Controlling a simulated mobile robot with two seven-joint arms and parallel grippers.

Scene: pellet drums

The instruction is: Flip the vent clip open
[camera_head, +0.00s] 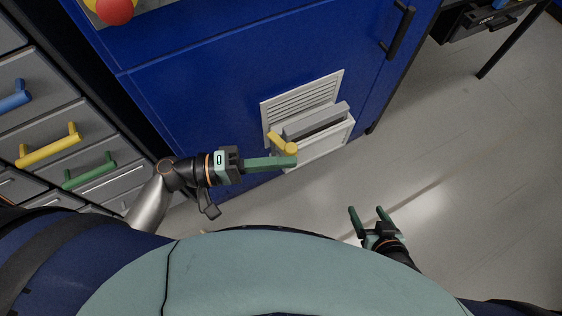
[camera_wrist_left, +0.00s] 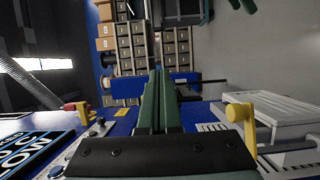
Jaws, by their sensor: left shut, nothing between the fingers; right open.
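The yellow vent clip (camera_head: 276,139) has a round knob and sits at the left side of the white vent (camera_head: 305,97) on the blue cabinet front. In the left wrist view the clip (camera_wrist_left: 249,130) stands to the right of my fingers with a visible gap in the picture. My left gripper (camera_head: 294,162) is shut and empty, its green fingertips just below the clip's knob in the head view. Whether they touch it cannot be told. The shut fingers also show in the left wrist view (camera_wrist_left: 161,76). My right gripper (camera_head: 368,212) is open and empty, away from the vent over the floor.
The blue cabinet (camera_head: 200,85) carries a black handle (camera_head: 398,32) and a red knob (camera_head: 114,10). Grey drawers (camera_head: 62,108) with coloured handles stand at the left. A dark table leg (camera_head: 511,42) is at the upper right. The floor right of the cabinet is clear.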

